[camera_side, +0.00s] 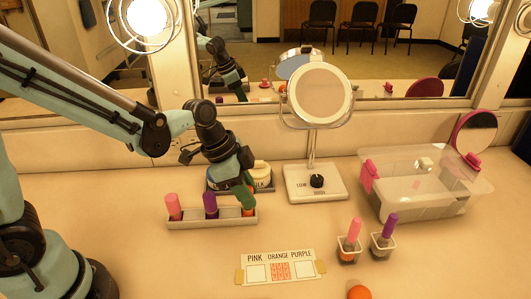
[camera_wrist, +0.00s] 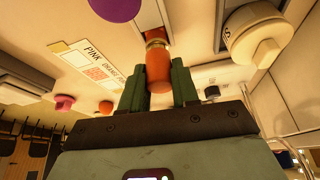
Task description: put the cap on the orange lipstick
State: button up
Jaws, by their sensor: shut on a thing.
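My gripper (camera_side: 246,196) is at the right end of a pale rack (camera_side: 190,221), with its green fingers pointing down. In the wrist view the fingers (camera_wrist: 158,88) are closed around the orange lipstick (camera_wrist: 158,70), an orange cylinder with a rounded near end and a gold band. Its far end is at the rack slot; I cannot tell whether it is still seated. In the side view its lower part (camera_side: 248,211) shows under the fingers. I cannot make out a separate orange cap.
Pink (camera_side: 173,206) and purple (camera_side: 211,205) pieces stand in the rack. Pink (camera_side: 355,232) and purple (camera_side: 389,226) sticks stand in small holders. A label card (camera_side: 278,266) lies in front, an orange round thing (camera_side: 358,292) at the front edge. A mirror (camera_side: 319,95) and clear bin (camera_side: 420,190) stand right.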

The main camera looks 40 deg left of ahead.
jog(key=shift+f, duration=0.35)
dwell(0.7)
jog(key=o, duration=1.6)
jog(key=shift+c, duration=0.2)
jog(key=shift+r, duration=0.1)
jog(key=shift+r, duration=3.45)
grip_shut()
jog(key=shift+f, duration=1.85)
